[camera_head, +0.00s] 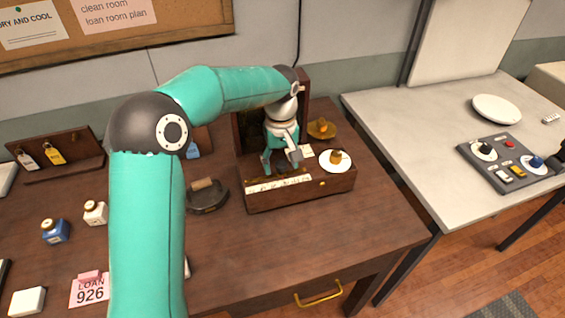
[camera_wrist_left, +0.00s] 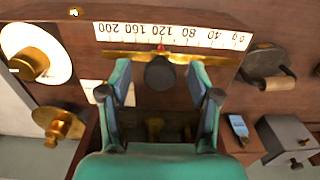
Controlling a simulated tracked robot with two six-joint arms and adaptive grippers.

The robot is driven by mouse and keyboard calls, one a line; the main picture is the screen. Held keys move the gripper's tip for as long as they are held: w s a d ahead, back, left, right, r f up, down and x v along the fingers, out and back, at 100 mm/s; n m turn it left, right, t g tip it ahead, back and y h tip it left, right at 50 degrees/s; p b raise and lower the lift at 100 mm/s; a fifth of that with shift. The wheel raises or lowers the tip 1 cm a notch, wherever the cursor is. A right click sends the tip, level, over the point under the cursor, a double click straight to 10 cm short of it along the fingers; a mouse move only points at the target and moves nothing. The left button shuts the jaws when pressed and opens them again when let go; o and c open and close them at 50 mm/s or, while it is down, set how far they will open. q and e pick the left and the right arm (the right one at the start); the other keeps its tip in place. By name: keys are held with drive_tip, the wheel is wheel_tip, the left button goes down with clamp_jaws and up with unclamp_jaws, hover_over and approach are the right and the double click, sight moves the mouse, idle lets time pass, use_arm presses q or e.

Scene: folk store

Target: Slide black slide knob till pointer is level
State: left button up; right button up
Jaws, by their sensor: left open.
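The scale device (camera_head: 300,199) is a dark wooden box on the desk with a white numbered strip (camera_head: 278,184). In the left wrist view, upside down, the strip (camera_wrist_left: 170,36) has a small red mark (camera_wrist_left: 161,47) near 120. A brass bar (camera_wrist_left: 220,60) runs along it. The round black slide knob (camera_wrist_left: 160,73) sits in front of the bar, below the red mark in the picture. My left gripper (camera_head: 281,163) is open over the box. In the wrist view its fingers (camera_wrist_left: 158,80) stand apart on either side of the knob, with gaps visible. I cannot tell which part is the level pointer.
A white dial with a brass knob (camera_head: 335,160) is on the box's right end; a brass dish (camera_head: 322,129) is behind it. A dark stamp-like object (camera_head: 207,197) stands to the left. Small bottles (camera_head: 95,212) are farther left. A grey control panel (camera_head: 505,165) is on the right table.

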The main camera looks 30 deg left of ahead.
idle(0.3)
use_arm(q)
drive_tip(key=shift+r+p, duration=2.8)
drive_tip(key=shift+r, duration=0.7)
